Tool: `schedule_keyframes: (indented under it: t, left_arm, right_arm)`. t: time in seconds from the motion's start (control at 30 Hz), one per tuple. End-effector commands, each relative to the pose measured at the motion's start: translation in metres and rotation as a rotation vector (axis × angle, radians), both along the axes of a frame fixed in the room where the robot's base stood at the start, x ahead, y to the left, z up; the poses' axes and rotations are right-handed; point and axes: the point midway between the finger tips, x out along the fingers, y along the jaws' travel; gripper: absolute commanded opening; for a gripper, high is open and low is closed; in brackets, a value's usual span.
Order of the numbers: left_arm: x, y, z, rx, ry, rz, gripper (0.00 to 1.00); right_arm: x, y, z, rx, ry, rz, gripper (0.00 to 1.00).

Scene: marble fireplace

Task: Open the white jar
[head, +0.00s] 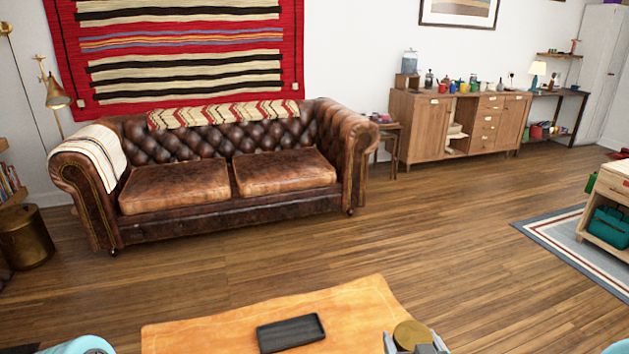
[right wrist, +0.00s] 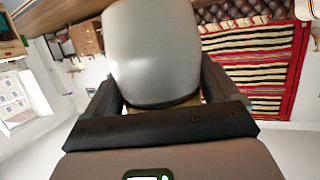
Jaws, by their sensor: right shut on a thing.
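The white jar (right wrist: 152,50) fills the upper middle of the right wrist view, which is upside down. Its round brass-coloured lid (head: 412,335) shows at the bottom edge of the head view, where the jar's body is hidden. A sliver of the lid (right wrist: 165,108) shows past the jar's rim in the right wrist view. My right gripper (head: 413,346) is at the lid, with its dark fingers (right wrist: 165,88) on both sides, and looks shut on it. Whether the lid is loose from the jar cannot be seen. My left gripper is out of view.
A wooden table (head: 220,325) with a wavy edge lies at the bottom. A dark rectangular tray (head: 291,333) lies on it, left of the lid. The table around the tray is bare. A leather sofa (head: 215,220) stands beyond, across open floor.

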Motion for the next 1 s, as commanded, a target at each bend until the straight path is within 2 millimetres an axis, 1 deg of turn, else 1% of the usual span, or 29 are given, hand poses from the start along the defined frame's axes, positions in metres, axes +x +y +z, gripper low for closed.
schedule_keyframes:
  t: [0.03,0.1,0.23,0.3,0.4,0.57,0.67,0.73,0.87,1.0]
  left_arm:
    - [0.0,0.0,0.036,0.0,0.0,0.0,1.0]
    - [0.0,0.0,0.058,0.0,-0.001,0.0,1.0]
    - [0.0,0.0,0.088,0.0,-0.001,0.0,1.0]
    - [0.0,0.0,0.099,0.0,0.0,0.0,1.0]
    - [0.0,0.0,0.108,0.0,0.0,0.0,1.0]
    - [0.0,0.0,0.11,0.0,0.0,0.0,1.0]
    - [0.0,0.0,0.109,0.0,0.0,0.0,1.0]
    - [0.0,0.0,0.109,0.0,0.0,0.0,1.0]
    - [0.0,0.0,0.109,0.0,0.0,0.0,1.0]
    - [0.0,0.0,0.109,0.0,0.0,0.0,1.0]
  right_arm:
    - [0.001,0.0,0.038,0.0,-0.004,0.0,0.33]
    - [0.001,0.0,0.059,0.0,-0.003,0.0,0.33]
    - [0.0,0.0,0.089,0.0,-0.003,0.0,0.33]
    - [0.001,0.0,0.1,0.0,-0.003,0.0,0.33]
    - [0.001,0.0,0.108,0.0,-0.002,0.0,0.33]
    - [0.0,0.0,0.111,0.0,-0.002,0.0,0.33]
    - [0.0,0.002,0.109,-0.001,-0.002,0.007,0.33]
    - [-0.002,0.006,0.105,-0.002,-0.001,0.029,0.33]
    - [-0.013,0.028,0.093,0.0,0.003,0.127,0.33]
    - [-0.03,0.064,0.073,0.002,0.004,0.293,0.33]
